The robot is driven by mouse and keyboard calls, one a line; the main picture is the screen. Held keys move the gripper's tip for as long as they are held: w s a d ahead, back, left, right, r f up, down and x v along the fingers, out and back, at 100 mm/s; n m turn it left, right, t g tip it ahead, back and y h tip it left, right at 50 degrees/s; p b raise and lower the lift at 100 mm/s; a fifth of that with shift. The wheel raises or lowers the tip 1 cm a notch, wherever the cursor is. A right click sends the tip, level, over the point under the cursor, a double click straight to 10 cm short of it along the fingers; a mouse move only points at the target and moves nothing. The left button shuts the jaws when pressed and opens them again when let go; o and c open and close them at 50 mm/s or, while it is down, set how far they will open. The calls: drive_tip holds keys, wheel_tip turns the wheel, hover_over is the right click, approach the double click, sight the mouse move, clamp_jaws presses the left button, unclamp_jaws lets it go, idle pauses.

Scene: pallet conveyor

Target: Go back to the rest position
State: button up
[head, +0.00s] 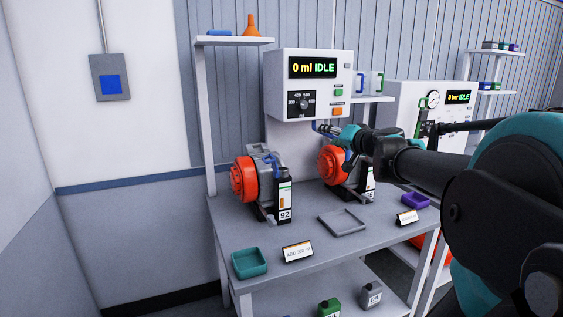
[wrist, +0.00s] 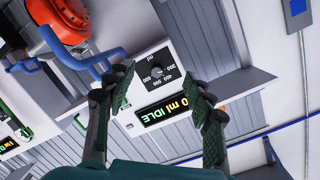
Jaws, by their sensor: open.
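My gripper (head: 347,140) is at the end of my outstretched arm in the head view, in front of the dispenser and above the right orange-faced machine (head: 332,165). In the wrist view my gripper (wrist: 163,92) has its two fingers spread, with nothing between them. The dispenser panel (wrist: 178,95) shows beyond the fingers, turned over in the picture. Its display (head: 313,67) reads "0 ml IDLE", and a dial (head: 302,103) sits below it.
A shelf post (head: 207,125) stands at the left.

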drive_tip(key=s+a+f+n+g, duration=0.25)
drive_tip(key=s+f, duration=0.25)
drive_tip(key=f, duration=0.5)
drive_tip(key=s+a+f+n+g, duration=0.15)
drive_tip(key=s+f+g, duration=0.35)
drive_tip(key=f, duration=0.6)
drive_tip(key=s+d+f+g+h, duration=0.1)
drive_tip(key=s+d+f+h, duration=0.2)
drive_tip(key=s+f, duration=0.5)
drive_tip(key=s+d+f+g+h, duration=0.2)
drive_tip(key=s+d+f+h, duration=0.1)
drive_tip(key=s+f, duration=0.6)
drive_tip(key=shift+s+d+f+m+h, duration=0.2)
drive_tip(key=shift+d+f+m+h, duration=0.1)
drive_tip(key=shift+d+f, duration=0.4)
